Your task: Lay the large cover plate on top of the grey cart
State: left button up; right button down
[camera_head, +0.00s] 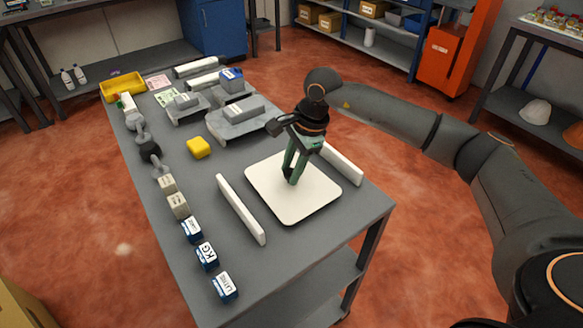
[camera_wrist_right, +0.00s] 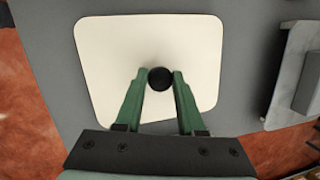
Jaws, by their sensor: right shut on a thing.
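The large cover plate (camera_head: 292,203) is a flat cream-white panel with rounded corners. It lies flat at, or just above, the front part of the grey cart's top (camera_head: 190,255); I cannot tell whether it touches. In the wrist view the plate (camera_wrist_right: 110,55) has a black round knob (camera_wrist_right: 160,79) near its middle. My right gripper (camera_head: 293,178) points down over the plate, its green fingers shut on the knob. It also shows in the wrist view (camera_wrist_right: 160,82). My left gripper is not in view.
White upright strips stand left (camera_head: 240,208) and right (camera_head: 342,162) of the plate. A yellow block (camera_head: 198,147), grey units (camera_head: 238,125), and labelled small boxes (camera_head: 207,256) share the top. A yellow bin (camera_head: 122,87) stands at the far left corner.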

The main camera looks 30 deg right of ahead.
aim_at(305, 182)
jog(key=shift+f, duration=0.15)
jog(key=shift+f, duration=0.15)
jog(key=c, duration=0.5)
grip_release()
jog(key=v, duration=1.2)
jog(key=shift+r, duration=0.2)
